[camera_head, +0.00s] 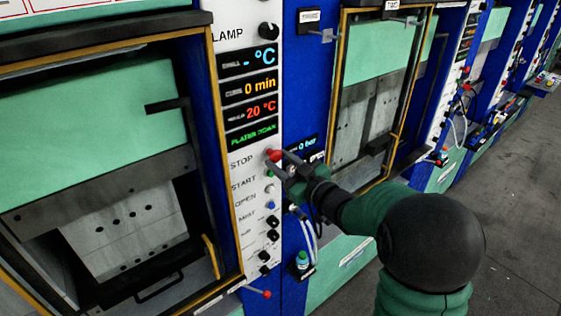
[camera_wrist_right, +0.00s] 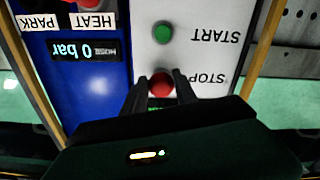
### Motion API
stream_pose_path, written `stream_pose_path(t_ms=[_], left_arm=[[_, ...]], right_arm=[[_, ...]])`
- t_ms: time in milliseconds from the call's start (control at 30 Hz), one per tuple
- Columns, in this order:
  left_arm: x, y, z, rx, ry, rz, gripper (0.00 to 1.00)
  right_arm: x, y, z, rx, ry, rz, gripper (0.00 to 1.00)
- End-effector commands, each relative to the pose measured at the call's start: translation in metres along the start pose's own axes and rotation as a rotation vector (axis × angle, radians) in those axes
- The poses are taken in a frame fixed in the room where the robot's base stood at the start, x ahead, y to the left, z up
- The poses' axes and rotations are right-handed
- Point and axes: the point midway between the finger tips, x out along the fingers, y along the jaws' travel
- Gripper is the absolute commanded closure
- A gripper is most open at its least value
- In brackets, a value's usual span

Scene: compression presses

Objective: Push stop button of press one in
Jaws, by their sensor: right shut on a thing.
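The red stop button (camera_head: 273,155) is on the white control panel of the near press, beside the label STOP. My right gripper (camera_head: 281,163) reaches it from the right. In the right wrist view the stop button (camera_wrist_right: 161,85) sits between the two dark fingers of my right gripper (camera_wrist_right: 160,77), which are shut on it. How deep the button sits cannot be told. My left gripper is not in view.
The green start button (camera_head: 269,174) is just below the stop button, with a blue button (camera_head: 270,205) and black knobs further down. The press opening (camera_head: 120,225) is on the left. A lever with a red ball (camera_head: 266,294) juts out low. Grey floor (camera_head: 510,220) is clear at the right.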

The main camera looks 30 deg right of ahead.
Motion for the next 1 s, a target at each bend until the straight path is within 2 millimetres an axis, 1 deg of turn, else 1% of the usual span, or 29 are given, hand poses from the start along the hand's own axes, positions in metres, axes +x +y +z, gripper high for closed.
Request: stream_pose_path(t_ms=[33, 567, 667, 767, 1000], left_arm=[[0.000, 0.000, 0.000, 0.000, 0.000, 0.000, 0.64], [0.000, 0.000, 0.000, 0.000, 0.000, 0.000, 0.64], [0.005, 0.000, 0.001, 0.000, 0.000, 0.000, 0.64], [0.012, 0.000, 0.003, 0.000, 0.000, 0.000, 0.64], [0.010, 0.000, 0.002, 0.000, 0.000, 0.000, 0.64]], right_arm=[[0.000, 0.001, -0.002, -0.001, 0.005, 0.002, 1.00], [0.000, 0.002, -0.003, -0.002, 0.007, 0.003, 1.00], [0.005, 0.001, -0.001, -0.003, 0.007, 0.003, 1.00], [0.016, 0.001, 0.000, -0.002, 0.008, 0.002, 1.00], [0.019, 0.002, -0.004, -0.002, 0.009, 0.003, 1.00]])
